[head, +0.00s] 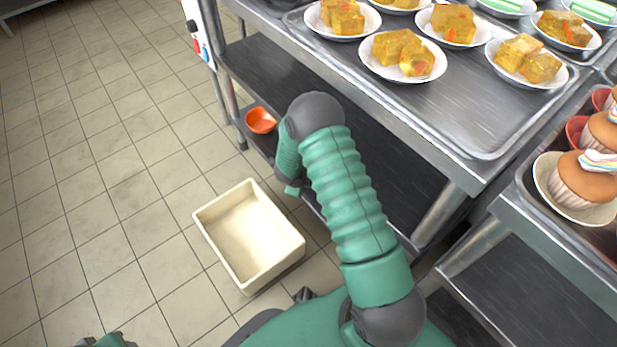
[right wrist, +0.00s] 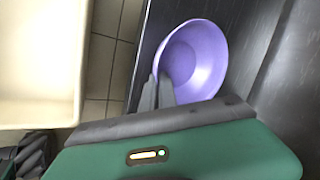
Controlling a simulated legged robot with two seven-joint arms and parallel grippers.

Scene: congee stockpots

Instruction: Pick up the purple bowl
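The purple bowl (right wrist: 192,62) shows in the right wrist view, its inside facing the camera, over the dark shelf surface. My right gripper (right wrist: 159,80) is at the bowl's near left rim. Its two grey fingers are close together, one outside and one inside the rim, and look shut on it. In the head view the bowl is hidden behind my green right arm, and the right fingertips cannot be made out. My left gripper is not in view.
A cream bin (head: 248,232) stands on the tiled floor beside the steel table's lower shelf (head: 270,75); it also fills the left of the wrist view (right wrist: 40,60). Plates of cake (head: 403,55) crowd the tabletop.

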